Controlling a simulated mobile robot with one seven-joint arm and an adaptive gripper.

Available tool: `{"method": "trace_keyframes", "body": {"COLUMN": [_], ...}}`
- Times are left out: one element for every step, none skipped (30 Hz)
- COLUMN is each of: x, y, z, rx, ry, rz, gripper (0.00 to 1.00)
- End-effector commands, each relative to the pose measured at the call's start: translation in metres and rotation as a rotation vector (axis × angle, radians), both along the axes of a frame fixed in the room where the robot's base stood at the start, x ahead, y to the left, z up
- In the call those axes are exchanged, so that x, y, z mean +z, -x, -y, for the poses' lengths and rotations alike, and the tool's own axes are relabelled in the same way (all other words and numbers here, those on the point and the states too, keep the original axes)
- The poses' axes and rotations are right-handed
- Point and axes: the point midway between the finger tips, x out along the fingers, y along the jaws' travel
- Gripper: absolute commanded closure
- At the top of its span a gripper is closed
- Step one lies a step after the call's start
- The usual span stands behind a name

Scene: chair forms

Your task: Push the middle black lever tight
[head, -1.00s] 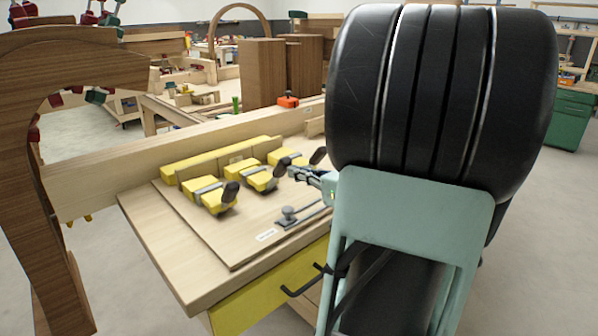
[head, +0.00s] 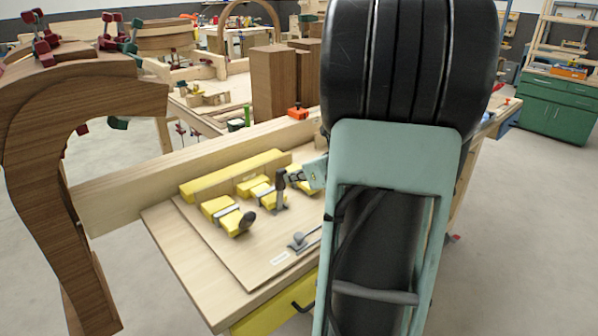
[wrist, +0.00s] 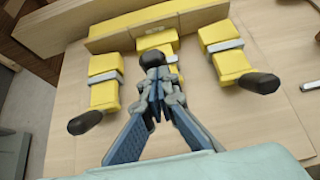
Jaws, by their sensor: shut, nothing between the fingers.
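The middle black lever (head: 280,181) stands roughly upright at the middle yellow clamp (head: 262,195) on the wooden board. In the wrist view its black knob (wrist: 152,58) sits right at my fingertips. My gripper (head: 297,177) is shut and empty, on the right side of the lever in the head view. In the wrist view its closed fingers (wrist: 158,80) appear to touch or nearly touch the lever; exact contact is unclear. The fingers partly cover the middle clamp.
The left clamp's black lever (wrist: 85,122) and the right clamp's lever (wrist: 260,83) lie outward on either side. A yellow bar (head: 230,172) runs behind the clamps. A grey toggle handle (head: 299,241) lies at the board's front. A wooden arch (head: 50,160) stands left.

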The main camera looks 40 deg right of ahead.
Motion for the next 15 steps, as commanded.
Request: {"method": "trace_keyframes", "body": {"x": [0.007,0.008,0.009,0.010,0.011,0.011,0.011,0.012,0.012,0.012,0.012,0.012,0.012,0.012,0.012], "y": [-0.007,-0.010,-0.015,-0.020,-0.024,-0.030,-0.035,-0.039,-0.045,-0.050,-0.054,-0.060,-0.064,-0.068,-0.073], "z": [-0.002,-0.002,-0.003,-0.003,-0.003,-0.004,-0.004,-0.005,-0.005,-0.005,-0.006,-0.006,-0.006,-0.007,-0.007], "rx": [0.004,0.004,0.005,0.005,0.006,0.005,0.005,0.005,0.005,0.005,0.004,0.004,0.005,0.006,0.004], "ry": [-0.001,-0.001,0.000,0.000,0.001,0.000,0.000,0.000,0.001,0.001,0.000,0.000,0.000,0.001,0.000], "rz": [0.002,0.002,0.002,0.002,0.003,0.003,0.004,0.004,0.004,0.004,0.004,0.004,0.004,0.004,0.004], "gripper": [1.00,1.00,1.00,1.00,1.00,1.00,1.00,1.00,1.00,1.00,1.00,1.00,1.00,1.00,1.00]}}
